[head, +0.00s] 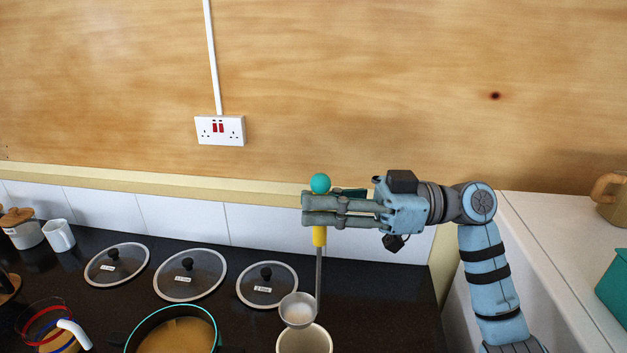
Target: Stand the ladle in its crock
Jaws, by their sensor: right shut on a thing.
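The ladle (319,270) hangs upright from my right gripper (306,209), bowl down. The gripper is shut on its yellow handle, and a teal ball shows at the top above the fingers. The ladle's grey bowl (297,310) is over the back rim of a cream round vessel (304,341), which looks like the crock. The crock is cut off by the bottom edge of the head view. I cannot tell whether the bowl touches the rim. My left gripper is not in view.
A pot of brownish liquid (178,338) stands left of the crock. Several glass lids (266,286) lie along the back of the dark counter (385,300). A white mug (59,236) stands far left. A pale raised surface (560,235) is at right.

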